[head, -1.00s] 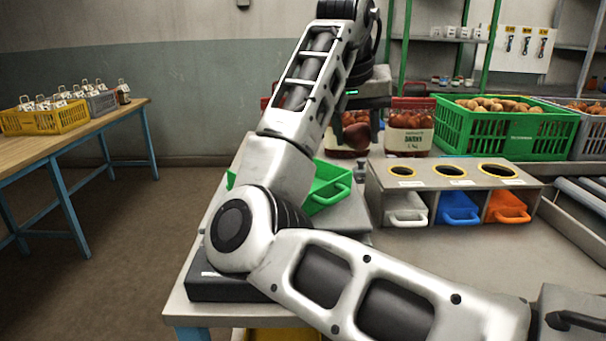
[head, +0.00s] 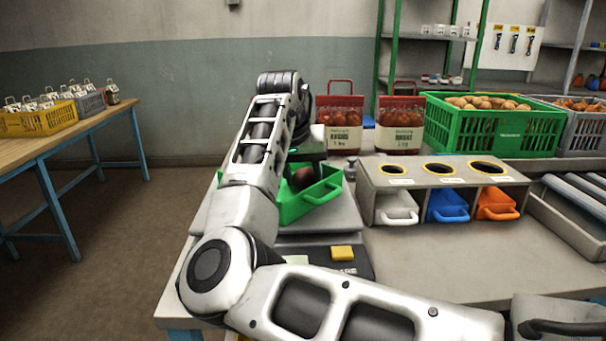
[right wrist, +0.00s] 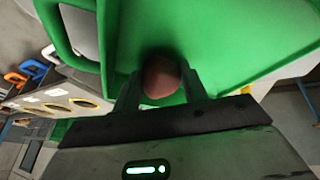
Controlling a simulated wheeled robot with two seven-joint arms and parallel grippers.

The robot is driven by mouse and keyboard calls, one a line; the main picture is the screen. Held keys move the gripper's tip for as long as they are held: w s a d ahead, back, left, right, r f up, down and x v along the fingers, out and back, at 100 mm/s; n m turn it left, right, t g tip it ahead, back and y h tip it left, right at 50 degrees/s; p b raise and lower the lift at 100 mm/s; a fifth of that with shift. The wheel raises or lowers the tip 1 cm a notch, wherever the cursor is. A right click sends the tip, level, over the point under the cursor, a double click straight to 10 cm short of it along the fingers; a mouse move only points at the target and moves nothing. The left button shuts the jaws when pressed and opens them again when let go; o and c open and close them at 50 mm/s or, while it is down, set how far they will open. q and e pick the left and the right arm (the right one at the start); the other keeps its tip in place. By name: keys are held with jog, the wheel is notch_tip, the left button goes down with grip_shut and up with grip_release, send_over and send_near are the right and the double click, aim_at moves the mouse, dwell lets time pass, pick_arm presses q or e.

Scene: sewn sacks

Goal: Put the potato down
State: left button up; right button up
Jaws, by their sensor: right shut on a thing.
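The potato (right wrist: 160,77) is brown and round, held between the two fingers of my right gripper (right wrist: 161,88) in the right wrist view. In the head view the potato (head: 304,178) is a small brown shape, partly hidden by my gripper. The green scoop-like tray (head: 322,192) stands on a grey scale at the table's left side; its green inside fills much of the right wrist view (right wrist: 225,35). My right gripper is at the tray, with the potato over or inside it. I cannot tell whether the potato touches the bottom. My left gripper is out of view.
Two labelled red net bags (head: 340,128) stand behind the tray. A box (head: 445,172) with round holes and white, blue and orange scoops stands to the right. A green crate (head: 490,128) of potatoes is behind it.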

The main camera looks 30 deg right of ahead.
jog(key=o, duration=1)
jog(key=v, duration=1.2)
jog(key=shift+r, duration=0.15)
